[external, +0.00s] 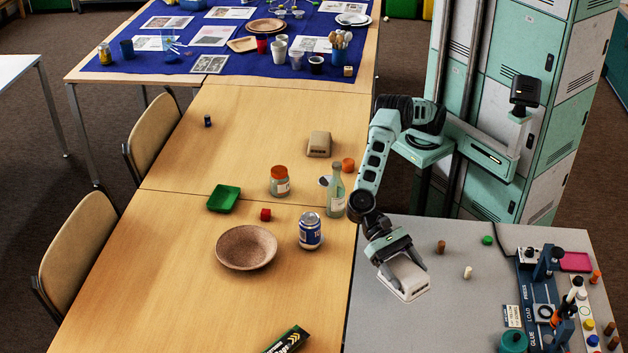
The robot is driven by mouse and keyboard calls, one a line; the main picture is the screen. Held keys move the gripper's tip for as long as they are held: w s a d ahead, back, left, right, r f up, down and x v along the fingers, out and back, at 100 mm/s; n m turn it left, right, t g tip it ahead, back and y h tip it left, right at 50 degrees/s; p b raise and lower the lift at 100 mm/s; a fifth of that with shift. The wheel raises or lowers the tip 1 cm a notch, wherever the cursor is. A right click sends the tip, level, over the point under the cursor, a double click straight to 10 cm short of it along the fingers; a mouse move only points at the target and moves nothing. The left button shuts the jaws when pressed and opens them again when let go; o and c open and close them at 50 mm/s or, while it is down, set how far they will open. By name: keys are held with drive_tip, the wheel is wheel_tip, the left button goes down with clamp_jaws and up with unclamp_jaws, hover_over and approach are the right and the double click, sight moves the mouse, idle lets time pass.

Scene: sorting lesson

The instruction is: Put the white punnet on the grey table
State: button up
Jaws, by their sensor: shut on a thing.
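The white punnet (401,281) is a pale, shallow box in my gripper (403,264), seen in the external view. My gripper is shut on it, with fingers at its sides. The punnet is tilted and sits over the left part of the grey table (460,320). I cannot tell whether its underside touches the tabletop. The grey table stands at the lower right, against the right side of the long wooden table.
A blue press rig (541,290) with several small pegs fills the grey table's right side. Brown (441,247), cream (467,272) and green (487,240) pieces lie nearer. A glass bottle (336,195), can (310,231) and bowl (246,247) stand on the wooden table (170,270). The grey table's front middle is clear.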

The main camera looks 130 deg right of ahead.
sight(420, 272)
drive_tip(key=s+a, duration=0.2)
drive_tip(key=a, duration=0.1)
drive_tip(key=shift+s+a, duration=0.15)
drive_tip(key=shift+s, duration=0.05)
drive_tip(key=f, duration=0.5)
drive_tip(key=f+b, duration=0.1)
drive_tip(key=f, duration=0.9)
drive_tip(key=shift+s+a, duration=0.15)
drive_tip(key=shift+a, duration=0.1)
drive_tip(key=shift+f, duration=0.1)
drive_tip(key=o, duration=1)
drive_tip(key=shift+c, duration=0.2)
drive_tip(key=shift+r, duration=0.2)
drive_tip(key=v, duration=1.2)
drive_tip(key=shift+f, duration=0.15)
